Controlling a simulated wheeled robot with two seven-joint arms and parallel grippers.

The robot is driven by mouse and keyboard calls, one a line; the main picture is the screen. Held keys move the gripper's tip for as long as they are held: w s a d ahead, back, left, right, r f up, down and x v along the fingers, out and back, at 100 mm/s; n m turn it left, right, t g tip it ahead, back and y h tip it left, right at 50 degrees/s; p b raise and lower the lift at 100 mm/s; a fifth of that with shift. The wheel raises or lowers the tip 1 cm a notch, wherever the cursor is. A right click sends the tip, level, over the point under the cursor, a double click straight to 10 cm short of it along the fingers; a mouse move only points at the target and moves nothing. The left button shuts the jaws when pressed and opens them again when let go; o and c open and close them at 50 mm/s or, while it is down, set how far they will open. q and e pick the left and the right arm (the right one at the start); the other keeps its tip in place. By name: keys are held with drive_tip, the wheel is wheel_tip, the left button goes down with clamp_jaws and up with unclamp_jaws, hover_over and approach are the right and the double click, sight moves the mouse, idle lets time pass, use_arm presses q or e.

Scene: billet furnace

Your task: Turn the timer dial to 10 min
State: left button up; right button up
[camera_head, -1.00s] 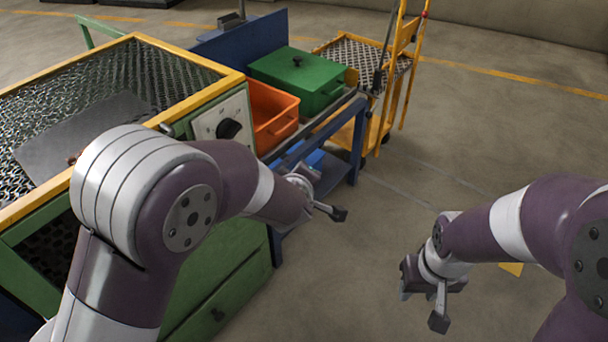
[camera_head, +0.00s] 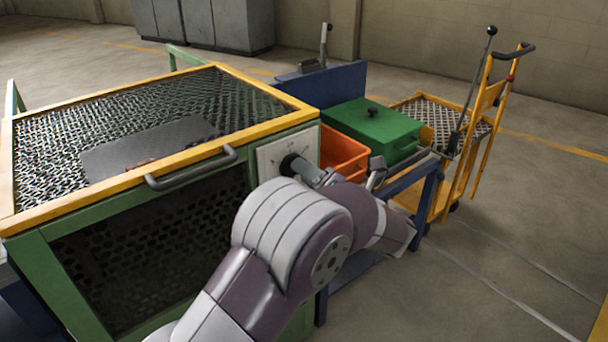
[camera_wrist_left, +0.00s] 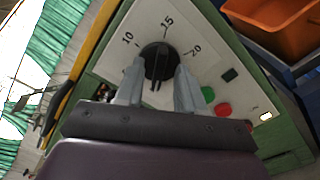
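The timer dial is a round black knob on the white control panel of the furnace. In the left wrist view the dial (camera_wrist_left: 158,60) sits below printed marks 10, 15 and 20; I cannot read its setting surely. My left gripper (camera_wrist_left: 159,72) has one finger on each side of the dial, with the knob between the fingertips. Whether they press on it I cannot tell. In the head view my left gripper (camera_head: 306,170) is right at the dial (camera_head: 290,164), partly hidden by my arm. My right gripper is out of view.
Green and red buttons (camera_wrist_left: 222,110) lie beside the dial. A grey handle bar (camera_head: 192,170) projects from the furnace front, left of the panel. An orange bin (camera_head: 343,152) and a green box (camera_head: 374,131) stand right of it, before a yellow cart (camera_head: 480,150).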

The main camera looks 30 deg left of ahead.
use_arm(q)
drive_tip(key=shift+x, duration=0.9)
clamp_jaws()
